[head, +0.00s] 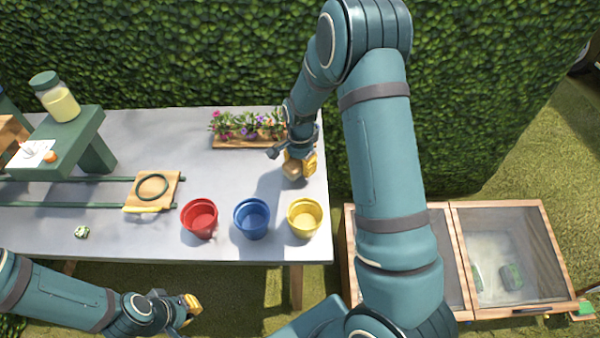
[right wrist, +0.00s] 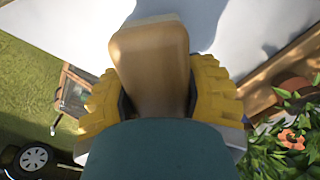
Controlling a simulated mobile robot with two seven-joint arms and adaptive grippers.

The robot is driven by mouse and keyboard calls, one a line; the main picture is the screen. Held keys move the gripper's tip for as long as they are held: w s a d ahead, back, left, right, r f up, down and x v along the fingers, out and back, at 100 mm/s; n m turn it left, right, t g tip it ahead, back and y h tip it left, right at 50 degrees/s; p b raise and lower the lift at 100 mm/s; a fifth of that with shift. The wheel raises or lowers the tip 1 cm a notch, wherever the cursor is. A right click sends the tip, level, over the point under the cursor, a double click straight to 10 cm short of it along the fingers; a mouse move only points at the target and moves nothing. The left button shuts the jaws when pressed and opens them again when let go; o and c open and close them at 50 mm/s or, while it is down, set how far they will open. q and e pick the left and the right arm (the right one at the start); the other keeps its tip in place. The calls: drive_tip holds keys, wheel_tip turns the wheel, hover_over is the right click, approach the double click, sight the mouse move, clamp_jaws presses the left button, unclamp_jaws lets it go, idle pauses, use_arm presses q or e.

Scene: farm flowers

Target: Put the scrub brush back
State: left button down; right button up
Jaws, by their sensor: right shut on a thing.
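My right gripper (head: 301,163) is over the right end of the table, beside the flower planter. It is shut on a tan, wooden-looking block, which I take to be the scrub brush (head: 291,171). In the right wrist view the scrub brush (right wrist: 150,65) stands between the yellow fingers of the gripper (right wrist: 160,100). Its bristles are not visible, and I cannot tell whether it touches the table. My left gripper (head: 188,306) is low, off the table's front edge; its finger gap is too small to judge.
The flower planter (head: 248,142) stands at the back of the table. Red (head: 200,218), blue (head: 252,218) and yellow (head: 304,218) pots line the front edge. A wooden board with a dark ring (head: 152,190) lies left. A cold frame (head: 512,255) stands to the right.

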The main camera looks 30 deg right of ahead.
sight(300, 172)
drive_tip(key=shift+f, duration=1.6)
drive_tip(key=shift+f+b, duration=0.15)
drive_tip(key=shift+b, duration=0.2)
drive_tip(key=o, duration=1.3)
drive_tip(key=shift+c, duration=0.2)
drive_tip(key=shift+r, duration=0.4)
wheel_tip(300, 172, up, 12)
drive_tip(key=p, duration=0.2)
drive_tip(key=shift+f+p, duration=0.2)
drive_tip(key=shift+p, duration=0.15)
